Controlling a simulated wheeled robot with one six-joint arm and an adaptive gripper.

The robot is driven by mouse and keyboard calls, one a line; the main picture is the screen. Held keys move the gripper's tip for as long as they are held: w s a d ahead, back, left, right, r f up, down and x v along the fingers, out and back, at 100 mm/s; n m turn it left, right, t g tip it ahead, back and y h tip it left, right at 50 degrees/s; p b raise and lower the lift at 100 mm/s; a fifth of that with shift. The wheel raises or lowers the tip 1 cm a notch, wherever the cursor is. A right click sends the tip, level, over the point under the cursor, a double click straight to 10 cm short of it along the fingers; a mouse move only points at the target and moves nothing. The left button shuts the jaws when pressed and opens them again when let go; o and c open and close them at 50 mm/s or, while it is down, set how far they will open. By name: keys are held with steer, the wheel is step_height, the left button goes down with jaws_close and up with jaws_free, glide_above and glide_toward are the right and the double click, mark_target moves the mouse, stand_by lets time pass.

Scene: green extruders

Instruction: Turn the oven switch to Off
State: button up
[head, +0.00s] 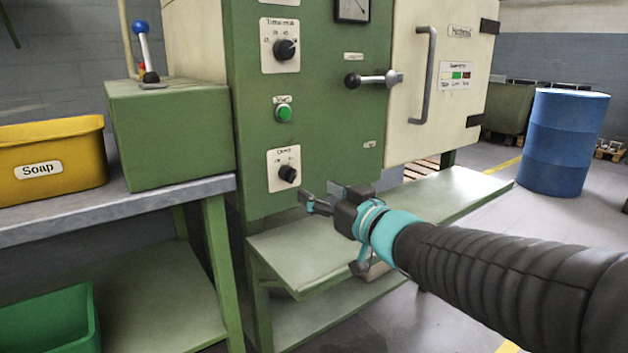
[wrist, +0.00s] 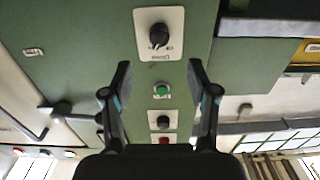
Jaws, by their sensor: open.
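The oven switch (head: 288,173) is a round black knob on a cream plate, low on the green panel in the head view. It also shows near the top of the wrist view (wrist: 158,36), which is upside down. Which mark its pointer stands at is too small to read. My gripper (head: 318,196) is open and empty, just right of and below the switch in the head view. In the wrist view its two fingers (wrist: 160,82) are spread on either side of the green button, with the switch above their tips. They appear apart from the knob.
Above the switch are a green button (head: 284,113) and a temperature knob (head: 286,49). A green bench (head: 300,255) lies below my gripper. A yellow soap box (head: 50,158) and blue barrel (head: 565,143) stand aside.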

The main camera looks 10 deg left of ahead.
mark_target(294, 178)
steer(key=x, duration=1)
steer(key=shift+d, duration=0.1)
steer(key=shift+b, duration=0.3)
jaws_close()
